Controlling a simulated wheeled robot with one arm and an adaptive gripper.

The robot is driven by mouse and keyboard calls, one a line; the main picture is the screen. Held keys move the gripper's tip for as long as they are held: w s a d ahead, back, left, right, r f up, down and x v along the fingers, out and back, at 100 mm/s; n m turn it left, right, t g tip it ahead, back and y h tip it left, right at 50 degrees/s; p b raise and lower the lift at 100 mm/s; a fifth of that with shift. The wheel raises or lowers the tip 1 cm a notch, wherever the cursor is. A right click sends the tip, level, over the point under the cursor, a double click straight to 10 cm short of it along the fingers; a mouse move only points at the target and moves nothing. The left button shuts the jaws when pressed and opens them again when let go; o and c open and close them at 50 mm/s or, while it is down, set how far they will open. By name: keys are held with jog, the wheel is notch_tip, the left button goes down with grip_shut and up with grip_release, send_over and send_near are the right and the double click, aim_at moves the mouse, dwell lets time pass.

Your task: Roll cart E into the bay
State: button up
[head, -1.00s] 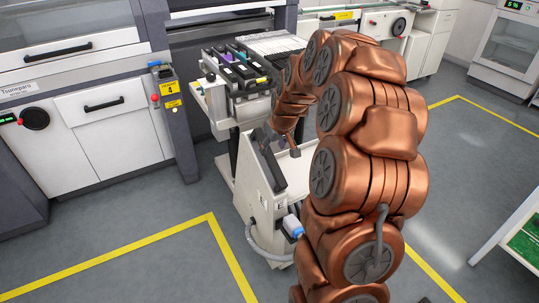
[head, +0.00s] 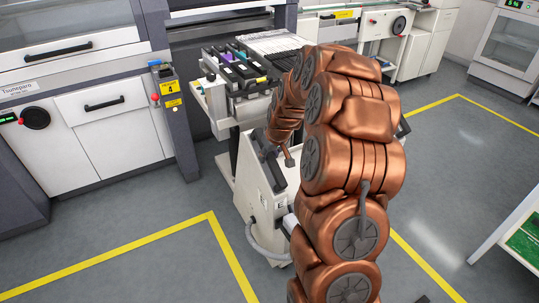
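Cart E (head: 263,218) is a pale feeder trolley with an "E" label low on its near end. It stands in front of the machine's bay (head: 207,112), its far end close to the opening. My copper arm reaches over the cart from the right. My gripper (head: 277,155) is at the upper part of the cart's near end, beside a dark panel or handle. One dark fingertip shows there; the other is hard to make out. Whether the fingers touch or hold the cart cannot be seen. My arm hides the cart's right side.
A grey post with a yellow "4" label (head: 170,87) stands left of the bay. A grey hose (head: 262,246) loops at the cart's lower end. Yellow floor lines (head: 118,253) mark the near floor, which is clear at left. A table with a green board (head: 527,240) stands at right.

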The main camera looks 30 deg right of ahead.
grip_shut()
jog(key=shift+w, duration=0.15)
dwell(0.4)
